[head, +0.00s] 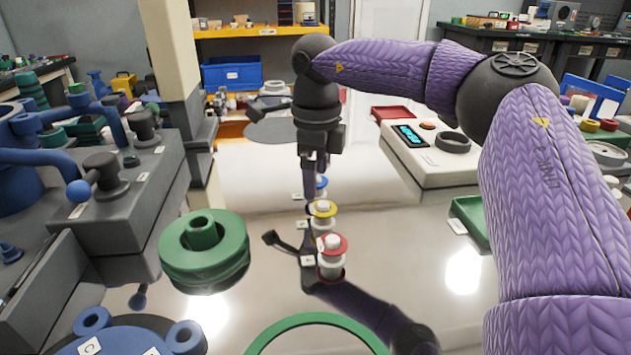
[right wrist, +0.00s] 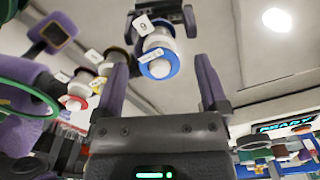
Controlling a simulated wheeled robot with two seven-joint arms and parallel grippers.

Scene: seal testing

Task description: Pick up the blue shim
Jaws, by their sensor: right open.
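The blue shim (head: 322,182) is a thin ring around a white spool-like post at the back of a short row, partly hidden by my right gripper (head: 313,188) in the head view. In the right wrist view the blue shim (right wrist: 158,66) shows whole, lying between the two fingertips in the picture. My right gripper (right wrist: 160,68) is open, with its fingers pointing down and nothing held. I cannot tell how far the fingertips are from the shim. My left gripper is not in view.
A yellow shim (head: 322,208) and a red shim (head: 333,245) sit on similar posts nearer in the row. A stacked green wheel (head: 205,262) stands left, and a green ring (head: 315,320) lies in front. A white instrument (head: 432,165) stands at right.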

